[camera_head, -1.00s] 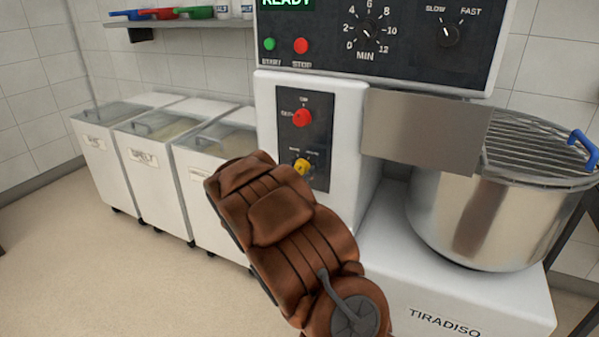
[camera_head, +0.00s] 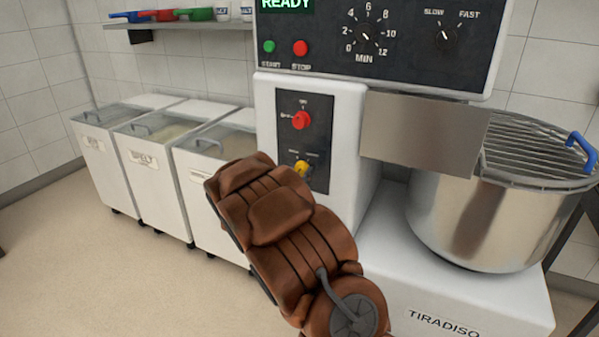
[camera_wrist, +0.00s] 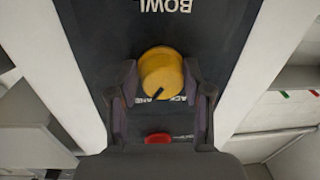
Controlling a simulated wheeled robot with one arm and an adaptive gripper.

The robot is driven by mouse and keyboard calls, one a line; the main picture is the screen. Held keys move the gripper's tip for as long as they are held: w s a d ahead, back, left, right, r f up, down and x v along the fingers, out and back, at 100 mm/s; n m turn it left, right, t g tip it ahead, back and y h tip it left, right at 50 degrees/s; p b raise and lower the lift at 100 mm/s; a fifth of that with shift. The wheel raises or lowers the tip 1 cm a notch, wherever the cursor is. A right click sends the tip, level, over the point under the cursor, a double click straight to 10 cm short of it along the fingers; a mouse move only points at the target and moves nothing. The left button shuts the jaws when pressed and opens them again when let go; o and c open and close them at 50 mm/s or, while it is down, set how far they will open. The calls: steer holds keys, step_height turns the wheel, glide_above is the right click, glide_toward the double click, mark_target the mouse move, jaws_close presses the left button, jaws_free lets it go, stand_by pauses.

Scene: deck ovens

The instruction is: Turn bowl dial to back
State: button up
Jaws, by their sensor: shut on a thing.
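The yellow bowl dial (camera_head: 301,168) sits on the dark panel of the mixer's front, below a red knob (camera_head: 301,120). In the wrist view the dial (camera_wrist: 160,72) is between the two fingers of my gripper (camera_wrist: 161,84), which is shut on it. A black pointer mark shows on the dial's face, slanting toward the lower left of that view. The word BOWL is upside down above it. Small lettering beside the dial is partly hidden by the dial and fingers. The red knob (camera_wrist: 158,137) also shows in the wrist view. In the head view my brown arm hides the fingers.
The steel mixing bowl (camera_head: 470,220) with its wire guard stands at the right. The control panel (camera_head: 400,40) with timer and speed knobs is above. White lidded bins (camera_head: 150,175) stand at the left, and open floor lies in front of them.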

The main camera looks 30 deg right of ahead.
steer(key=shift+a+r+p, duration=0.1)
steer(key=shift+r+p, duration=0.1)
steer(key=shift+p, duration=0.2)
steer(key=n+p, duration=0.1)
steer(key=p, duration=0.2)
steer(key=shift+r+n, duration=0.2)
steer(key=shift+n, duration=0.2)
steer(key=n+p, duration=0.4)
steer(key=p, duration=0.5)
steer(key=shift+w, duration=0.1)
steer(key=n+p, duration=0.4)
steer(key=p, duration=0.3)
steer(key=shift+f+n+g+y, duration=0.1)
steer(key=shift+n+g+y, duration=0.2)
steer(key=shift+g, duration=0.1)
steer(key=shift+f+n+p, duration=0.15)
steer(key=shift+n+p, duration=0.3)
steer(key=shift+n, duration=0.05)
steer(key=shift+f, duration=0.1)
steer(key=o, duration=0.9)
steer(key=shift+c, duration=0.2)
steer(key=shift+o, duration=0.7)
